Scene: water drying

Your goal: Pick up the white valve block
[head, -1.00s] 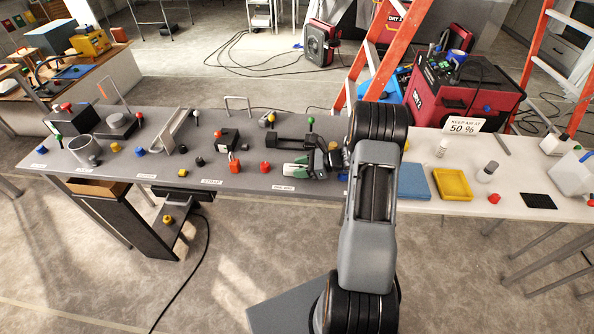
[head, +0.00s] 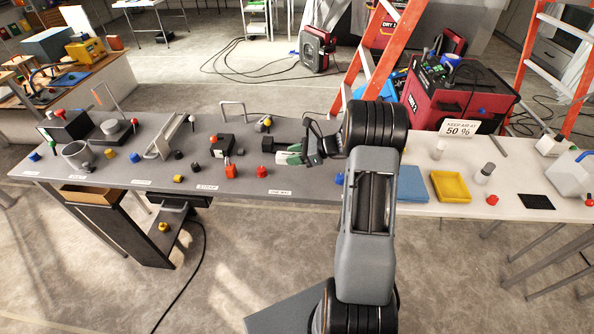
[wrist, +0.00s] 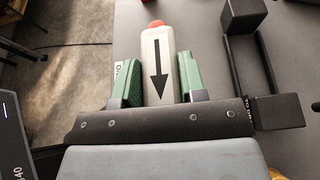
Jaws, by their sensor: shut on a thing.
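In the wrist view the white valve block (wrist: 150,72) has a black arrow on its face and a red end at the top of the picture. My gripper (wrist: 157,88) has its two green pads pressed on the left and right sides of the block. In the head view my gripper (head: 290,155) is over the grey bench, near its middle.
A black bracket (wrist: 264,70) stands close to the right of the block in the wrist view. A red knob (head: 262,171) is left of my gripper on the grey bench (head: 225,173). A yellow tray (head: 451,199) and a blue mat (head: 413,197) lie to the right.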

